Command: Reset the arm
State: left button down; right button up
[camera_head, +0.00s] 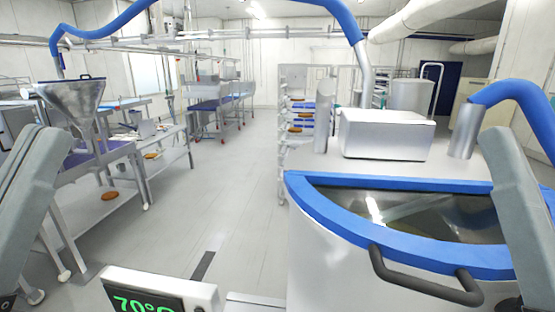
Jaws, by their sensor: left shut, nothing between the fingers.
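A grey link of my left arm (30,200) rises along the left edge of the head view. A grey link of my right arm (520,205) stands along the right edge. Both links run down out of the picture at the bottom. I see no fingers of either gripper, and nothing held shows.
A large vat with a blue rim (350,207) and dark handle (425,280) fills the right front. A display reading 70° (150,298) is at the bottom. A steel funnel (72,100) stands over the left tables. The central floor (225,190) is clear.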

pick_arm(q)
notch_tip(320, 180, up, 20)
jog(key=a+n+y+p, duration=0.2)
jog(key=n+y+p, duration=0.1)
jog(key=p, duration=1.7)
jog(key=shift+a+n+t+y, duration=0.2)
jog(key=shift+n+t+y, duration=0.1)
jog(key=shift+n, duration=0.6)
jog(key=shift+s+d+r, duration=0.1)
jog(key=shift+s, duration=0.1)
